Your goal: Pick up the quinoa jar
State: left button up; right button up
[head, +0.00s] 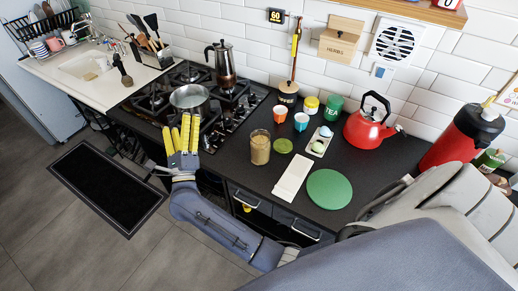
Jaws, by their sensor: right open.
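A glass jar of beige grain (260,147), which I take for the quinoa jar, stands upright on the dark counter right of the hob. No label on it can be read. My right gripper (186,133), with yellow fingers, is open and appears empty at the front edge of the hob. It is left of the jar and clear of it. My left gripper cannot be made out.
A steel pot (189,97) and a moka pot (222,63) stand on the hob behind my right gripper.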

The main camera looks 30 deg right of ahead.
aim_at(256, 155)
jog(key=s+d+f+m+g+h, duration=0.1)
jog(key=s+d+f+m+g, duration=0.2)
jog(key=s+d+f+m, duration=0.1)
jog(key=s+d+f+m+g+h, duration=0.2)
jog(key=s+d+f+m+g, duration=0.2)
jog(key=d+f+m, duration=0.2)
jog(key=s+d+f+m+g+h, duration=0.2)
jog(key=s+d+f+m+g, duration=0.2)
jog(key=d, duration=0.3)
jog(key=shift+s+f+m, duration=0.5)
jog(key=shift+f+m, duration=0.35)
jog(key=shift+m, duration=0.05)
jog(key=shift+w+d, duration=0.1)
jog(key=shift+d, duration=0.2)
jog(key=shift+x, duration=3.3)
jog(key=shift+f, duration=0.1)
jog(key=c, duration=1.5)
jog(key=shift+c, duration=0.8)
